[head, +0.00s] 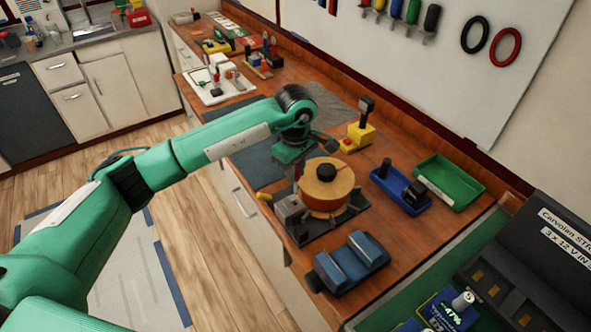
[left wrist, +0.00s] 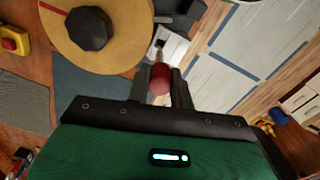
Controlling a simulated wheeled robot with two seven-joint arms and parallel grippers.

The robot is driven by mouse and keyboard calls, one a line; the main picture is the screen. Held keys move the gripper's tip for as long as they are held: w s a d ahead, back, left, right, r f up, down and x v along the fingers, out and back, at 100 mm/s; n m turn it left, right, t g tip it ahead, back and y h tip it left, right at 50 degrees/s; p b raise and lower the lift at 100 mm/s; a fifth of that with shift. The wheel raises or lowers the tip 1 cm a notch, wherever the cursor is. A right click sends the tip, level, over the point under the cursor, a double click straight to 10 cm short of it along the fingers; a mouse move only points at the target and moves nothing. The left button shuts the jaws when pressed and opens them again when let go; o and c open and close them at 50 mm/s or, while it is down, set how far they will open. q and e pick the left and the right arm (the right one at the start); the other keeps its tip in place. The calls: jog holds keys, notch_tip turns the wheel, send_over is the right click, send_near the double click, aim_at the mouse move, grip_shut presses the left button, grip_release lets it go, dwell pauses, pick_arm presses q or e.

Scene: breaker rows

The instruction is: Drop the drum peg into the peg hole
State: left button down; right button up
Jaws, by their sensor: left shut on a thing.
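My left gripper (head: 292,170) is beside the left side of the round tan drum (head: 325,198), which has a dark knob on top. In the left wrist view its two dark fingers (left wrist: 160,74) are shut on a small dark red piece, which I take to be the drum peg (left wrist: 160,79). The drum (left wrist: 115,50) is close to the fingers at upper left there. A pale grey block (head: 289,208) stands at the drum's left side, on the dark base plate (head: 318,236). I cannot make out the peg hole in either view. My right gripper is not in view.
On the wooden bench, a blue block fixture (head: 352,262) is in front, and a blue tray (head: 400,190) and green tray (head: 448,182) are to the right. A yellow device with a dark lever (head: 360,130) stands behind. Bare wood shows between them.

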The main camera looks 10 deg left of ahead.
pick_arm(q)
jog(key=shift+f+b, duration=1.2)
jog(key=shift+f, duration=0.5)
jog(key=shift+b, duration=0.35)
jog(key=shift+b, duration=0.6)
jog(key=shift+b, duration=0.3)
dwell(0.3)
jog(key=shift+f, duration=0.2)
